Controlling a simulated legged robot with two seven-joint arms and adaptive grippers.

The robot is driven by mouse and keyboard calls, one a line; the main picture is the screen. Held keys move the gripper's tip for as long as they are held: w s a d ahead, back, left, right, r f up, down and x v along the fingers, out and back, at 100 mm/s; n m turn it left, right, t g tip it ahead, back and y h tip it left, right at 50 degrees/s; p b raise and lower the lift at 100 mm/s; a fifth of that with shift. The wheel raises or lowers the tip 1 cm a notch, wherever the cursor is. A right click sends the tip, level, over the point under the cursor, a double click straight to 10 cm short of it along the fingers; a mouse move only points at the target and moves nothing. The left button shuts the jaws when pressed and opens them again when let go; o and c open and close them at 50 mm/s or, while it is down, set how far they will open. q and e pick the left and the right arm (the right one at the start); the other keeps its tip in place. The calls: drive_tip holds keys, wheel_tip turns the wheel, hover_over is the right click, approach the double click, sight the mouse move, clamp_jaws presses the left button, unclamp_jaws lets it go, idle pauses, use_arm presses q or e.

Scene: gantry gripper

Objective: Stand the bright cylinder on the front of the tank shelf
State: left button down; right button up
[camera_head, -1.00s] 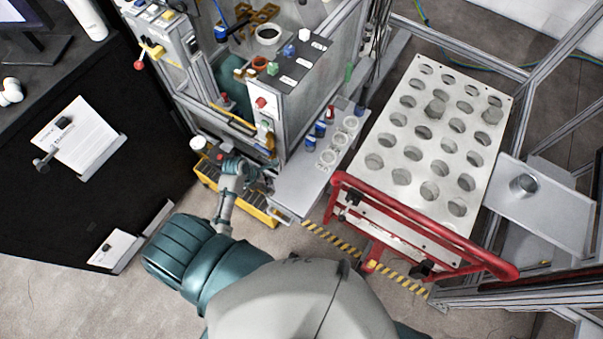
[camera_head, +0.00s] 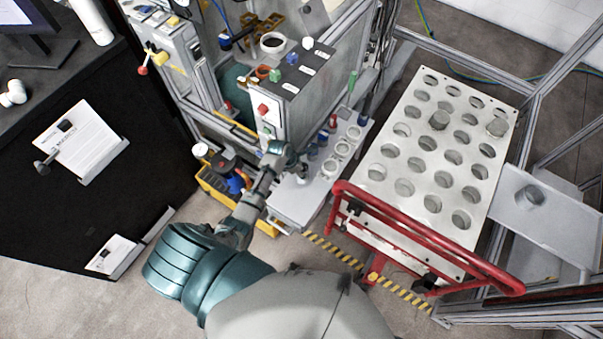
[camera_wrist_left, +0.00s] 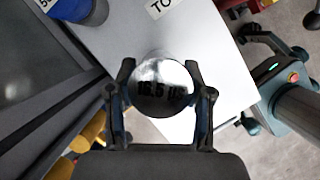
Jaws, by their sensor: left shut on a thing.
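A shiny silver cylinder (camera_wrist_left: 162,86) with dark "16.5" lettering shows in the left wrist view. My left gripper (camera_wrist_left: 161,97) is shut on it, with one finger at each side. In the head view my left gripper (camera_head: 284,160) is over the left part of the grey tank shelf (camera_head: 297,205), and the held cylinder is mostly hidden there. The shelf also shows below the cylinder in the wrist view (camera_wrist_left: 115,45). I cannot tell whether the cylinder touches the shelf.
Blue and red bottles (camera_head: 331,124) and white ring-shaped holders (camera_head: 331,167) stand on the shelf. A control box (camera_head: 290,90) rises behind it. A red-railed rack with round holes (camera_head: 425,150) is to the right. The shelf's front part is clear.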

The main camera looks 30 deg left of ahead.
use_arm(q)
drive_tip(key=shift+d+f, duration=0.3)
drive_tip(key=shift+f, duration=0.6)
drive_tip(key=shift+w, duration=0.1)
drive_tip(key=c, duration=0.7)
unclamp_jaws()
drive_tip(key=shift+a+f, duration=0.1)
drive_tip(key=shift+a, duration=0.1)
drive_tip(key=shift+o, duration=1.2)
drive_tip(key=shift+a, duration=0.1)
drive_tip(key=p+v, duration=0.2)
drive_tip(key=v, duration=1)
use_arm(e)
drive_tip(key=shift+s+d+r, duration=0.15)
drive_tip(key=shift+d+r, duration=0.6)
drive_tip(key=shift+r, duration=0.3)
drive_tip(key=shift+a, duration=0.15)
